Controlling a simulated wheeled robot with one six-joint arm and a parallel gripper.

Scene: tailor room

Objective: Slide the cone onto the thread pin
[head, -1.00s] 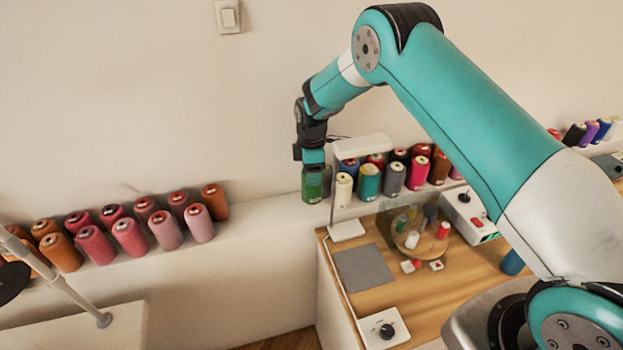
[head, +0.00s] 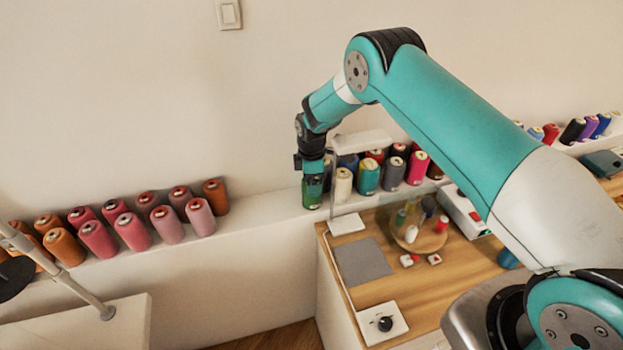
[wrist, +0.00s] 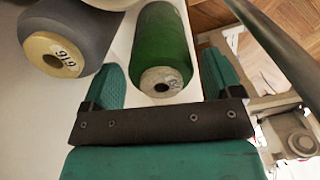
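A dark green thread cone (wrist: 161,55) lies ahead of my gripper in the wrist view, its pale labelled end facing the camera. In the head view the green cone (head: 312,196) stands on the white ledge, directly below my gripper (head: 313,180). In the wrist view my gripper (wrist: 162,65) is open, one teal finger on each side of the cone, with a visible gap at the right finger. Whether the left finger touches it, I cannot tell. A round wooden stand (head: 440,238) with several small spools is on the table. I cannot make out which part is the thread pin.
A white cone (head: 342,186) and a grey cone (wrist: 68,42) stand close to the green one on its right in the head view. A white lamp-like fixture (head: 347,224) rises beside them. Several pink and orange cones line the ledge at left. A grey mat (head: 362,260) lies on the table.

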